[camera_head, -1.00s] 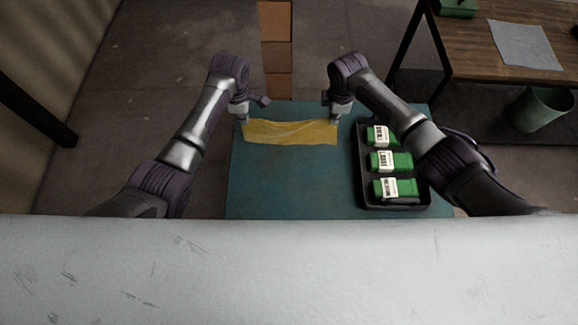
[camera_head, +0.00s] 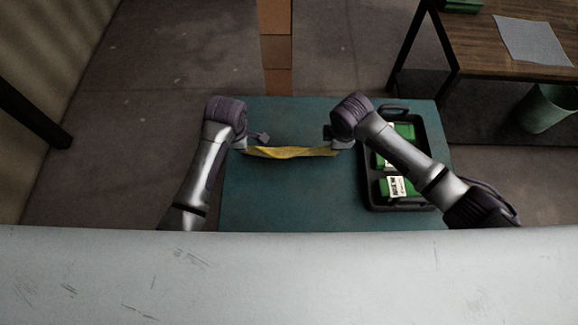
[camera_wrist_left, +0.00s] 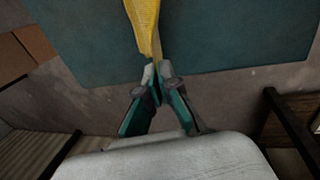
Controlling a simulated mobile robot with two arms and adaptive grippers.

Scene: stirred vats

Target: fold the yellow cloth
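The yellow cloth (camera_head: 290,153) spans between my two grippers above the teal table (camera_head: 285,200), showing as a narrow, slightly sagging strip. My left gripper (camera_head: 243,149) is at its left end. In the left wrist view, the fingertips of the left gripper (camera_wrist_left: 158,68) close on the end of the yellow cloth (camera_wrist_left: 145,25). My right gripper (camera_head: 341,145) is at the cloth's right end and appears shut on it, though its fingertips are small and partly hidden by the wrist.
A black tray (camera_head: 366,185) with green boxes (camera_head: 397,187) stands on the table's right side, partly covered by my right arm. The table's front middle is clear. A wooden table (camera_head: 470,45) and a green bin (camera_head: 548,108) are at the right.

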